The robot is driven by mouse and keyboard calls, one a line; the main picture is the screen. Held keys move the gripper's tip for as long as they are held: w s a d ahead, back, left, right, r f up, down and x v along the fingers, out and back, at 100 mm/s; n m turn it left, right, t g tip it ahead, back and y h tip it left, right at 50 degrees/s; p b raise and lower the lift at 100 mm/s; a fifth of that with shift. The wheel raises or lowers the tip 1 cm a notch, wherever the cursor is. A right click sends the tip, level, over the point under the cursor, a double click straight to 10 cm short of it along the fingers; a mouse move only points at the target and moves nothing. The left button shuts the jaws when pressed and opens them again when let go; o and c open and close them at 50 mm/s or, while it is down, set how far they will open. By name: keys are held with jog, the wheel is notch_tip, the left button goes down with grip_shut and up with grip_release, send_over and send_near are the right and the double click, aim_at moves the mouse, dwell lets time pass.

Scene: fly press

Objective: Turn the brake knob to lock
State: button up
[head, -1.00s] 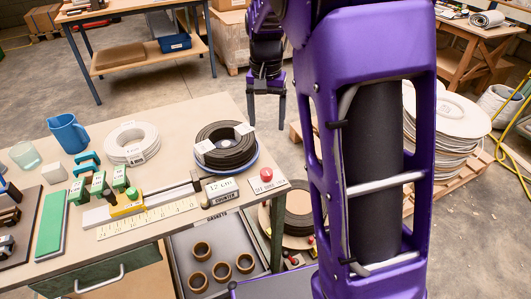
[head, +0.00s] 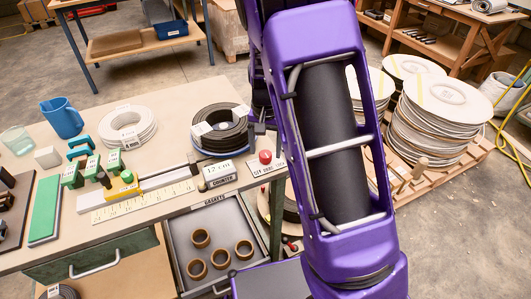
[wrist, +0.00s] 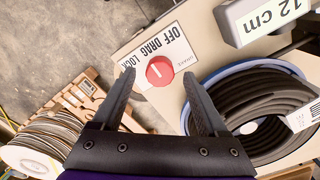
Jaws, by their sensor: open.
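The brake knob (wrist: 160,71) is a round red knob on a white plate (wrist: 181,48) printed OFF, DRAG and LOCK. A short pale line shows on the knob; I cannot tell exactly which word it points at. In the head view the red knob (head: 265,157) sits at the table's right corner. In the wrist view my gripper (wrist: 158,76) is open, with one finger on each side of the knob and gaps between them and it. I cannot tell how far the fingertips are above the plate. In the head view my arm hides part of the gripper.
A black coil (head: 219,127) on a blue-rimmed dish lies close beside the knob; in the wrist view it is near the right finger. A "12 cm" counter (head: 219,174) stands left of the plate. Reels (head: 430,112) are stacked on a pallet beyond the table's right edge.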

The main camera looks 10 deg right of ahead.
jog(key=shift+f, duration=0.65)
grip_shut()
